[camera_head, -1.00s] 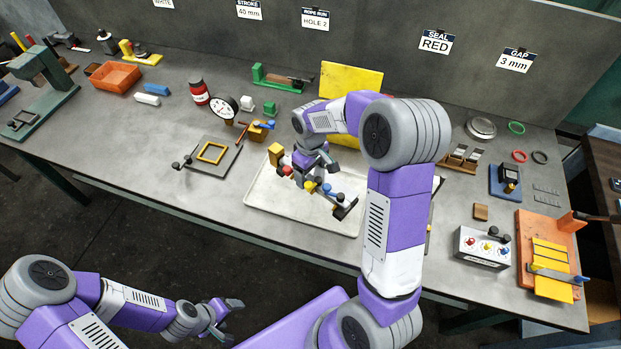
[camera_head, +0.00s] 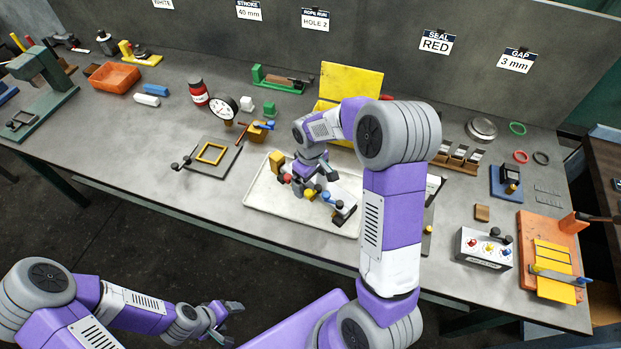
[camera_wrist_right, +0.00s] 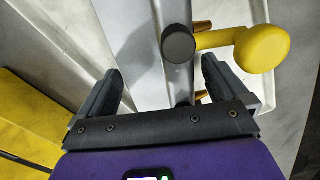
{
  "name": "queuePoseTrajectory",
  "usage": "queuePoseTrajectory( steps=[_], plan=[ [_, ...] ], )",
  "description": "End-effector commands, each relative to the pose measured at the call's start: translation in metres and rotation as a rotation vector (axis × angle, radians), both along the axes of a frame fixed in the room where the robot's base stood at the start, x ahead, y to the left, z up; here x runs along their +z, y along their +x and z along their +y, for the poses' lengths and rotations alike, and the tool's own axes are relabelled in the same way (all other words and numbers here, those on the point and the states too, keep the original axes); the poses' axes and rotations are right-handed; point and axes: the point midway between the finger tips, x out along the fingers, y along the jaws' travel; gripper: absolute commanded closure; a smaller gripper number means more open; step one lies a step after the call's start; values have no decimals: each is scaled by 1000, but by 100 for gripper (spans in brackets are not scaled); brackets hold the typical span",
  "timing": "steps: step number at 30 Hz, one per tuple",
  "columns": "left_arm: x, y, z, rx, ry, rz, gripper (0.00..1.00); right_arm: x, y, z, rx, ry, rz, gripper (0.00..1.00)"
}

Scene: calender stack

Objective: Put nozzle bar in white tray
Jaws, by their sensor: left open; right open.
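The nozzle bar (camera_head: 341,201), with yellow, red, blue and dark knobs, lies within the white tray (camera_head: 262,202) in the head view. My right gripper (camera_head: 311,186) is low over its middle and hides part of it. In the right wrist view the right gripper (camera_wrist_right: 160,82) is open, with a dark knob and a yellow knob (camera_wrist_right: 261,48) of the bar beyond its fingers. Brass tips show beside them. I cannot tell whether the fingers touch the bar. My left gripper (camera_head: 228,317) is open and empty in front of the table.
A yellow bin (camera_head: 352,82) stands behind the tray. A gauge (camera_head: 224,107) and a grey plate with a yellow frame (camera_head: 211,153) are to the left. A switch box (camera_head: 484,248) and an orange fixture (camera_head: 548,226) are to the right.

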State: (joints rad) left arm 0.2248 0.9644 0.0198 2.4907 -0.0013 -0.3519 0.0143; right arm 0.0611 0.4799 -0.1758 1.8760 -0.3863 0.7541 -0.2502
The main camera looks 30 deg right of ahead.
Motion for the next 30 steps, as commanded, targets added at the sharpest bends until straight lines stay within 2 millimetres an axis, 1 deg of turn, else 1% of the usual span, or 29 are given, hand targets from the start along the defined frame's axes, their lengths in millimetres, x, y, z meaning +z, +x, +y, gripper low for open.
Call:
queuePoseTrajectory(
  steps=[2,5,8,15,18,21,24,30],
  plan=[
    [2,0,0,0,0,0,27,3,0,0,0,0,0,0],
    [5,0,0,0,0,0,27,14,1,0,1,0,-3,0],
    [9,0,0,0,0,0,27,33,1,0,1,0,-5,0],
    [20,0,0,0,0,0,27,86,1,0,0,1,-5,0],
    [23,0,0,0,0,0,27,103,1,0,0,0,-4,0],
    [25,0,0,0,0,0,27,115,1,0,0,0,-3,0],
    [26,0,0,0,0,0,27,121,0,0,0,0,-1,0],
    [26,0,0,0,0,0,27,123,0,0,0,0,0,0]
  ],
)
